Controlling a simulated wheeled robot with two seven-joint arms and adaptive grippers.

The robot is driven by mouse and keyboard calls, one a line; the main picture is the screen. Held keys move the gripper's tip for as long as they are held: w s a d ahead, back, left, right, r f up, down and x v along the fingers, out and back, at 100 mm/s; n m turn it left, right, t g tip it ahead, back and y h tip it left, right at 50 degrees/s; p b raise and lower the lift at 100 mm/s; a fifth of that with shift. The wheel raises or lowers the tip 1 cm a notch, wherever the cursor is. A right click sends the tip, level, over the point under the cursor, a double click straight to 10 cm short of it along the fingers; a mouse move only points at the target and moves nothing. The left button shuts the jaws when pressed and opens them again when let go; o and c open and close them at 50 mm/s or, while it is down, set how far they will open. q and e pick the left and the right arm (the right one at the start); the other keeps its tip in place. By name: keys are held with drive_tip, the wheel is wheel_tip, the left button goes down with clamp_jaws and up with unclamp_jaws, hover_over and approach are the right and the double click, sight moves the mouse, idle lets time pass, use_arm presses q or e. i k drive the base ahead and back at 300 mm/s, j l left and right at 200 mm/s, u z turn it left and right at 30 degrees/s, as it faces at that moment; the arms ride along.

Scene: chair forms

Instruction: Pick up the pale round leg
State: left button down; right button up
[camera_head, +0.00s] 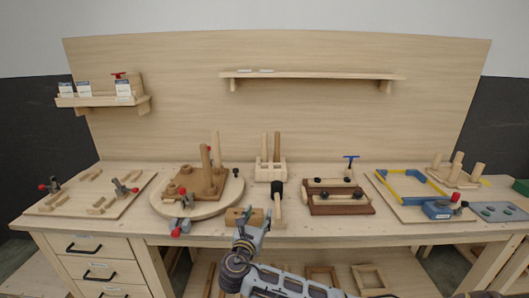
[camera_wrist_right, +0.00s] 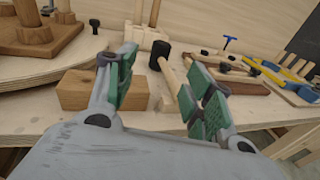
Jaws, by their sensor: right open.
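Two upright round legs stand side by side in a pale slotted wooden rack (camera_head: 262,172) at the middle back of the bench. My right gripper (camera_head: 252,221) is open and empty near the bench's front edge, short of the rack. Its green-padded fingers (camera_wrist_right: 160,60) are spread apart. My left gripper is not in view.
A wooden block (camera_wrist_right: 102,90) and a black-headed mallet (camera_wrist_right: 159,57) lie between the gripper and the rack. A round board (camera_head: 232,199) with a chair seat stands left. A wooden jig (camera_head: 340,206) stands right. A shelf (camera_head: 310,76) hangs above.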

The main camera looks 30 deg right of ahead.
sight(264, 139)
drive_tip(key=i+l, duration=0.9)
drive_tip(key=i, duration=0.25)
